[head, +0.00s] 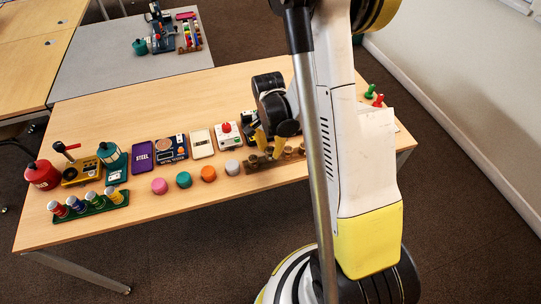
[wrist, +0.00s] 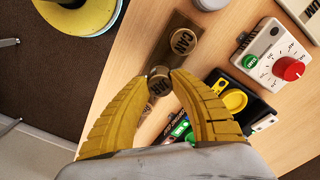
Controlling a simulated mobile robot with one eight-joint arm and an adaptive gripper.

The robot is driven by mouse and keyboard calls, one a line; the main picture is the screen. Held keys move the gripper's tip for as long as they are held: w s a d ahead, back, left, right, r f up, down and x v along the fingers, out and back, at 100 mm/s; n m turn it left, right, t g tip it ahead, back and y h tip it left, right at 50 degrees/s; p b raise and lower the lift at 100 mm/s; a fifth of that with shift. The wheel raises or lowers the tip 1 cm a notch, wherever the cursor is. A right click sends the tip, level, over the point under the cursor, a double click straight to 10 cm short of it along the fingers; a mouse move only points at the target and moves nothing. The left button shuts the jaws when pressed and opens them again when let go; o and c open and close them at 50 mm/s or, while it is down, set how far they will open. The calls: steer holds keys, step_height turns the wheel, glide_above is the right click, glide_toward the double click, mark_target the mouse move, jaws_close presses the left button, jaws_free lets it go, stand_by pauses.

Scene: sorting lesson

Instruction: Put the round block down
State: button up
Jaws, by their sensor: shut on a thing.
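My gripper (wrist: 160,74) is shut on a small round block (wrist: 160,84) with a dark top and lettering, held between the yellow fingertips in the wrist view. It is at or just over a dark brown tray (wrist: 188,20). Whether the held block touches the tray I cannot tell. Another round block (wrist: 184,41) marked CAN stands in the tray beside it. In the head view my gripper (head: 270,151) points down at the tray, among several brown round blocks; the held one is not clearly distinguished there.
A white box with a red knob (wrist: 289,68) and a black device with a yellow part (wrist: 235,100) stand close to the tray. The table's front strip is clear.

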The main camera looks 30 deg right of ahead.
step_height(320, 180, down, 2)
steer(key=shift+f+b, duration=0.1)
steer(key=shift+b, duration=0.2)
steer(key=o, duration=0.4)
steer(key=shift+f, duration=0.1)
steer(key=o, duration=0.4)
steer(key=shift+o, duration=0.2)
steer(key=shift+r, duration=0.2)
